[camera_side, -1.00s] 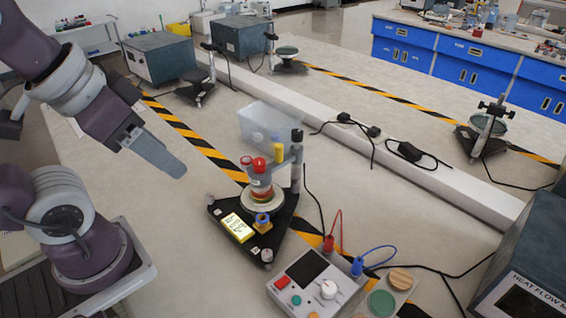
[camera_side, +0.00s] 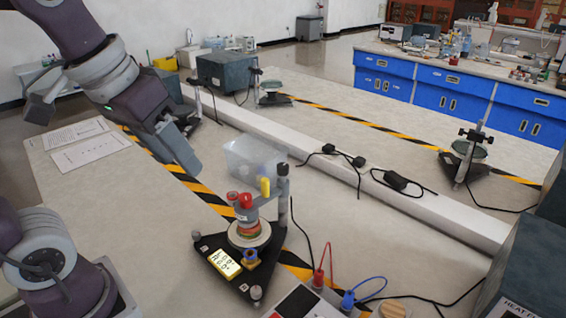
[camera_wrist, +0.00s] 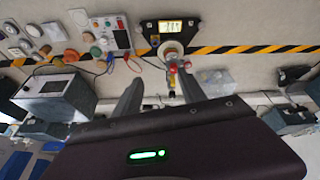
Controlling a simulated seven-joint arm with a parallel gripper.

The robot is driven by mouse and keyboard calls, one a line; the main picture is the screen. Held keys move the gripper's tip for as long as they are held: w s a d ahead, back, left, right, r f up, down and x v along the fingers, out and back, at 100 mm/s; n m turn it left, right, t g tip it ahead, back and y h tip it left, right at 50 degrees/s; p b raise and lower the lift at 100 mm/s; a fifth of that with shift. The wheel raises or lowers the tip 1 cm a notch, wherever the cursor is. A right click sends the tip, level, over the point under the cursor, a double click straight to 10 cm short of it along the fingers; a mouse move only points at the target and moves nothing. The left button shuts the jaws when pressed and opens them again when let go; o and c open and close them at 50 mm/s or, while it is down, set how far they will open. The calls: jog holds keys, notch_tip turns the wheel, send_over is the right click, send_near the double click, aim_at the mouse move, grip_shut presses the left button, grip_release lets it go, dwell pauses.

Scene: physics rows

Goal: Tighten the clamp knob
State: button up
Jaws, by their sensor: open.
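The clamp apparatus (camera_side: 250,240) stands on a black triangular base on the bench. It has a stacked round sample, red knobs (camera_side: 244,201), a yellow post (camera_side: 265,187) and a black-topped upright rod (camera_side: 282,190). I cannot tell for sure which of these is the clamp knob. My gripper (camera_side: 188,160) is open and empty, up and to the left of the apparatus, touching nothing. In the wrist view my two fingers (camera_wrist: 158,92) are spread, with the apparatus (camera_wrist: 168,48) beyond their tips.
A clear plastic box (camera_side: 252,160) sits just behind the apparatus. A control box (camera_wrist: 112,36) with red and blue leads (camera_side: 370,285) is at the front right. A white raised strip (camera_side: 330,170) and black cables run behind. Paper sheets (camera_side: 80,145) lie at left.

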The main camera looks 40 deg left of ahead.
jog(key=w+a+n+g, duration=0.15)
jog(key=w+n, duration=0.25)
jog(key=w, duration=0.8)
jog(key=n+g, duration=0.3)
jog(key=n, duration=0.2)
send_over(283, 166)
jog(key=f, duration=0.7)
jog(key=shift+s+f, duration=0.2)
jog(key=shift+f, duration=0.2)
jog(key=f, duration=0.7)
jog(key=shift+w+f, duration=0.3)
jog(key=shift+f, duration=0.1)
grip_shut()
